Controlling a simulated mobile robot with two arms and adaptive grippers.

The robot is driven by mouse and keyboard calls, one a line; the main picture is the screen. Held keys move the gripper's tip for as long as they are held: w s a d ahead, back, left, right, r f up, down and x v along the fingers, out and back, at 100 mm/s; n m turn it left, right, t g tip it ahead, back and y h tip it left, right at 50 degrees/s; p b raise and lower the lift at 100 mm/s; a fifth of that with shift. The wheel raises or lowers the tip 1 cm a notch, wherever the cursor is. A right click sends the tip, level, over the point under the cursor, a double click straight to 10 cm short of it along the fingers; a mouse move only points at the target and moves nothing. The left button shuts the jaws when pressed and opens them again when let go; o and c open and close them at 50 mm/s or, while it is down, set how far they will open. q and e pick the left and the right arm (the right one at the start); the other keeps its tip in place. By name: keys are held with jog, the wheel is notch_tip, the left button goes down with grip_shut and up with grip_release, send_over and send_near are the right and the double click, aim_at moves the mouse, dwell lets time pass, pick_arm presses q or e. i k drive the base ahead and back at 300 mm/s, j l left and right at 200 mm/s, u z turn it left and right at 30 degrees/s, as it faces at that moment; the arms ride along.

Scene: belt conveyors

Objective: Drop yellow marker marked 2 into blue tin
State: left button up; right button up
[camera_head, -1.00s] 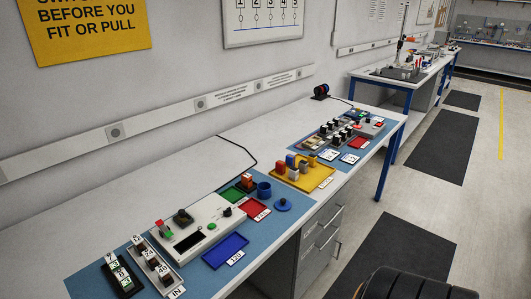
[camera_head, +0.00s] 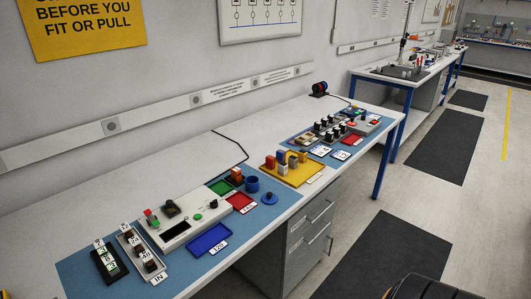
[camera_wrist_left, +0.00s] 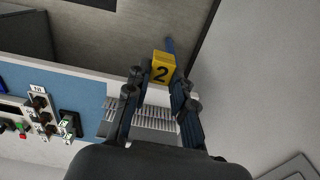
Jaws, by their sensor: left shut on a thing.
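The yellow marker (camera_wrist_left: 163,68) with a black 2 on its face is between the fingertips of my left gripper (camera_wrist_left: 160,80) in the left wrist view. The gripper is shut on it and holds it in the air, off the bench. The blue tin (camera_head: 252,184) stands open on the blue mat in the head view, behind a round blue lid (camera_head: 269,199) with a dark knob. The tin is outside the left wrist view. A small yellow patch shows at the head view's bottom left corner; I cannot tell what it is. My right gripper is out of view.
Near the tin are a green tray (camera_head: 222,188), a red tray (camera_head: 241,203) and a blue tray (camera_head: 210,241). A grey control box (camera_head: 188,219) stands left of them. A yellow holder (camera_head: 292,173) with upright blocks is to the right. Drawers (camera_head: 312,232) are below the bench.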

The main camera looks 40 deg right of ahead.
aim_at(251, 188)
jog(key=i+l+z, duration=0.1)
jog(key=z, duration=1.75)
jog(key=i+j+z, duration=0.45)
jog(key=i+j, duration=0.6)
